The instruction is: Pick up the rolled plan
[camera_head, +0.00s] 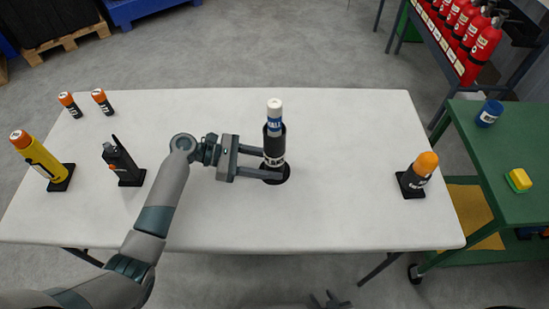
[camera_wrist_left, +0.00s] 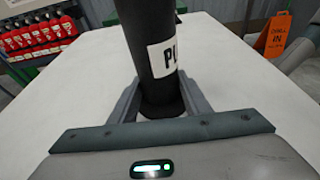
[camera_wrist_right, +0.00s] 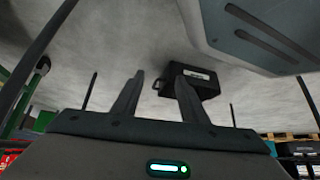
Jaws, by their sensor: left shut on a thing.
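The rolled plan (camera_head: 274,118), white with a blue band, stands upright in a black tube-shaped holder (camera_head: 273,142) on the white table; its lower part is hidden inside. The holder has a white label and a dark round base. My left gripper (camera_head: 273,162) reaches in from the left and is shut on the holder, low on its body and below the plan. In the left wrist view the black holder (camera_wrist_left: 152,60) rises between the fingers, its label partly showing "PL". My right gripper (camera_wrist_right: 160,97) is open and empty; its fingertips (camera_head: 330,299) show at the head view's bottom edge.
On the table's left are a yellow torch (camera_head: 40,158), a black radio (camera_head: 121,160) and two small orange-capped cylinders. An orange-topped item (camera_head: 419,172) stands at right. A green cart (camera_head: 515,150) is beyond. The table between holder and orange-topped item is clear.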

